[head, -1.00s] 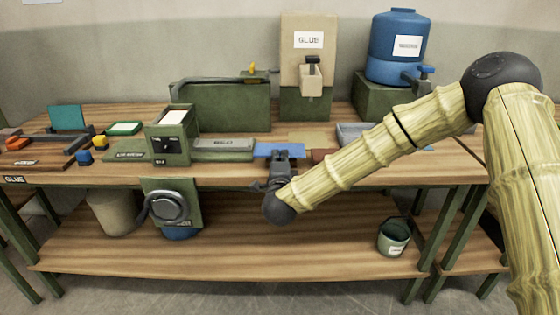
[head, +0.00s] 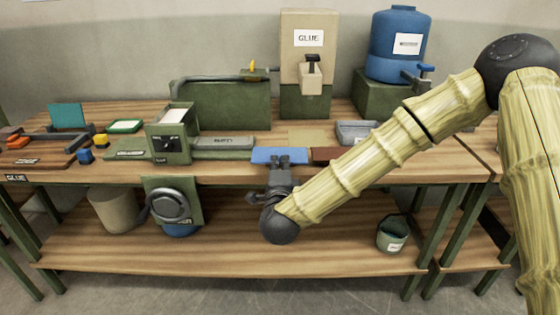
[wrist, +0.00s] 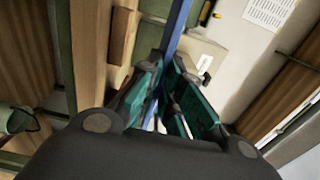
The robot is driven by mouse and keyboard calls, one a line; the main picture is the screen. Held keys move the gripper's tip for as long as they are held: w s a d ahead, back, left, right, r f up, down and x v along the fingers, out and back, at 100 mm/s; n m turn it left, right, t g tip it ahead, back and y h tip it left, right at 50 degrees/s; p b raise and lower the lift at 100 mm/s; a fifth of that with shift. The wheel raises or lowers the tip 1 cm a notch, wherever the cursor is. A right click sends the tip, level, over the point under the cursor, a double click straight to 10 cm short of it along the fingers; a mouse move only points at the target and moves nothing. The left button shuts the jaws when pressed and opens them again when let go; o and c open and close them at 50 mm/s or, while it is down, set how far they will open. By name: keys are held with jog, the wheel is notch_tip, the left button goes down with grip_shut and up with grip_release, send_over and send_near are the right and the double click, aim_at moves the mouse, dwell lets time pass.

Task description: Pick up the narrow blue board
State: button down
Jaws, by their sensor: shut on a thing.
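The narrow blue board (head: 266,155) is at the front of the workbench, in the middle of the head view. My gripper (head: 283,162) reaches it from the front and is shut on its near side. In the wrist view the blue board (wrist: 179,25) shows as a thin strip running up from between the green-padded fingers of my gripper (wrist: 170,100). The gripper hides part of the board. I cannot tell clearly whether the board is clear of the bench top.
A dark red-brown board (head: 325,154) lies just right of the blue one. A green press (head: 168,145) with a labelled grey-green bar (head: 224,143) stands to the left. A glue dispenser (head: 305,95) and blue barrel (head: 397,50) stand behind. A grey tray (head: 354,131) is right.

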jog(key=shift+s+r+p, duration=0.1)
jog(key=shift+s+r, duration=0.25)
jog(key=shift+s, duration=0.6)
jog(key=shift+s+r+p, duration=0.1)
jog(key=shift+s+r, duration=0.2)
jog(key=shift+s, duration=0.6)
jog(key=shift+s+r+p, duration=0.1)
jog(key=shift+s+r, duration=0.25)
jog(key=shift+s, duration=0.6)
